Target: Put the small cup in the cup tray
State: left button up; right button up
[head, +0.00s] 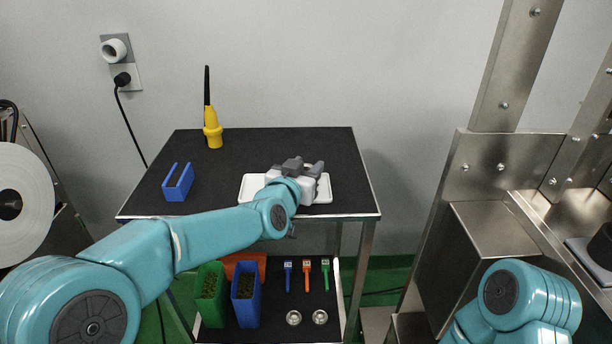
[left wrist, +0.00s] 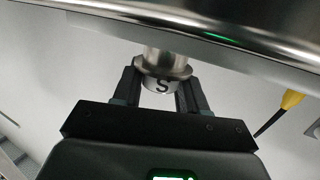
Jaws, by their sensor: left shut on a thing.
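My left gripper (head: 305,169) is over the white tray (head: 251,187) on the black table top. In the left wrist view its two dark fingers (left wrist: 158,80) are shut on a small metal cup (left wrist: 160,86) marked "S". The cup cannot be made out in the head view, where the gripper hides it. I cannot tell whether the cup touches the tray. The arm and gripper cover the middle of the tray. My right gripper is out of view; only part of the right arm shows at the lower right.
A yellow tool with a black rod (head: 212,132) and a blue holder (head: 178,183) stand on the table (head: 240,150). The lower shelf holds green (head: 209,290) and blue (head: 245,292) bins, small coloured tools and two metal cups (head: 293,318). A steel machine (head: 500,235) stands right.

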pick_arm(q)
jog(key=shift+s, duration=0.1)
jog(key=shift+f, duration=0.15)
jog(key=o, duration=1.1)
jog(key=v, duration=1.2)
